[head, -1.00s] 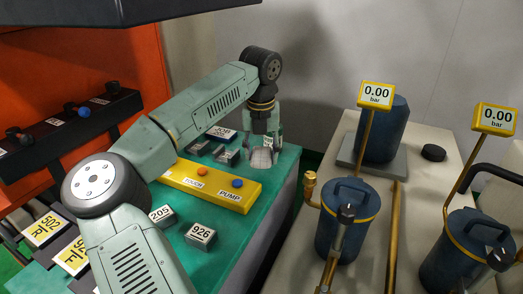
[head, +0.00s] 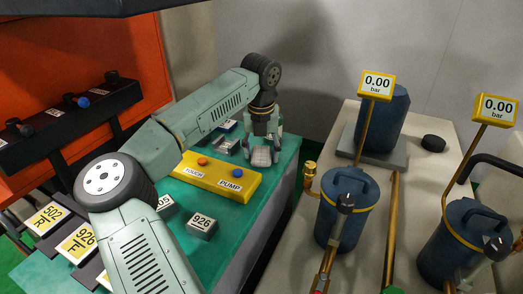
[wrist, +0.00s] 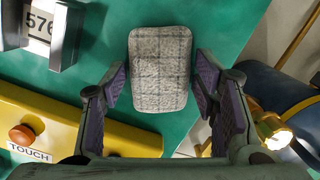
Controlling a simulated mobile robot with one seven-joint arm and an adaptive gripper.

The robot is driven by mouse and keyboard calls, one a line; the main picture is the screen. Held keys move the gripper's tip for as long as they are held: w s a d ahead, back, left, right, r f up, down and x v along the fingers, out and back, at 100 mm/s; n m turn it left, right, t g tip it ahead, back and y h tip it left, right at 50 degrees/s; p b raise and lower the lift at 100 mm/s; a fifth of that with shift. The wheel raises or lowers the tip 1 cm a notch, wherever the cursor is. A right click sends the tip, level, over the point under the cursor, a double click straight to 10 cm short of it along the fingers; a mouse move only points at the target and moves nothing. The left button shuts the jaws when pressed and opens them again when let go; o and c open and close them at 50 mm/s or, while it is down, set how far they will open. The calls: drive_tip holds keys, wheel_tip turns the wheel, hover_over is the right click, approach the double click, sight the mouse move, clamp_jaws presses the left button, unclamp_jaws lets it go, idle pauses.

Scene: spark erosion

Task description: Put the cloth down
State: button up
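The cloth is a grey checked pad with rounded corners. It lies flat on the green table top, near the table's far right edge in the head view (head: 261,156). In the wrist view the cloth (wrist: 160,68) is seen from above, between and just beyond my fingertips. My gripper (head: 262,148) is over the cloth, pointing down. In the wrist view my gripper (wrist: 160,82) is open, with one purple-padded finger on each side of the cloth and narrow gaps between. I cannot tell the exact height of the fingertips above the table.
A yellow panel (head: 216,184) with TOUCH and PUMP buttons lies in front of the cloth. Blue pressure vessels (head: 346,207) stand on a pale bench to the right, across a gap.

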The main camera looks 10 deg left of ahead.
sight(261, 156)
drive_tip(key=shift+o, duration=1.2)
drive_tip(key=shift+r, duration=0.25)
wheel_tip(261, 156, up, 12)
drive_tip(key=s+b, duration=0.1)
drive_tip(key=b, duration=0.2)
drive_tip(key=shift+s+d, duration=0.15)
drive_tip(key=shift+s, duration=0.05)
drive_tip(key=shift+f, duration=0.1)
